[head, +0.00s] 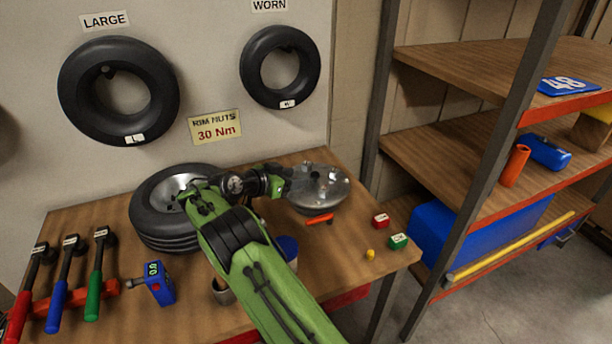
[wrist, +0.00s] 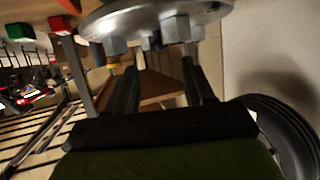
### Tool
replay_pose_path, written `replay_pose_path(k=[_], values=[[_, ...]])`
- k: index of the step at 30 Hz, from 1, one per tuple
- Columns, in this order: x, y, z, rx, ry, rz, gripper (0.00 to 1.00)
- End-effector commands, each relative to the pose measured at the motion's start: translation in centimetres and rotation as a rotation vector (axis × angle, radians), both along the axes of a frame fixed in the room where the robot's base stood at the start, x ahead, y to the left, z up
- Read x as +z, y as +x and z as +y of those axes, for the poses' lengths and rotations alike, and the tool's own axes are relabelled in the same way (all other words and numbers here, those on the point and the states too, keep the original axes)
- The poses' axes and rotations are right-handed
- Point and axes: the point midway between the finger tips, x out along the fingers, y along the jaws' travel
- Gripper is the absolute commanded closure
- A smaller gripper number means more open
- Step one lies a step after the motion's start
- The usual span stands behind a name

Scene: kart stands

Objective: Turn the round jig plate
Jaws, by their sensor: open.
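The round jig plate (head: 330,190) is a grey metal disc with several nuts or studs, standing at the right of the workbench. In the wrist view the plate (wrist: 100,22) fills the top edge, with several grey hex nuts (wrist: 175,29) in front of it. My gripper (head: 290,176) is at the plate's left side in the head view. In the wrist view the two dark fingers of my gripper (wrist: 162,66) are apart with nothing between them, and their tips are close to the nuts. I cannot tell whether they touch.
A red-orange piece (head: 319,220) lies just in front of the plate. A red block (head: 381,220), a green block (head: 398,241) and a small yellow piece (head: 370,254) are to the right. A tire (head: 150,215) lies left of my gripper.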

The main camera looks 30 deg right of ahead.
Motion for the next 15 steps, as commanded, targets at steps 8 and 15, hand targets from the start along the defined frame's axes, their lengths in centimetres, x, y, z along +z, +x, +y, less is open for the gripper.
replay_pose_path(k=[8,15], values=[[2.9,-1.6,6.5,0.003,0.0,0.0,0.47],[3.4,-2.1,8.1,-0.001,0.001,0.002,0.47]])
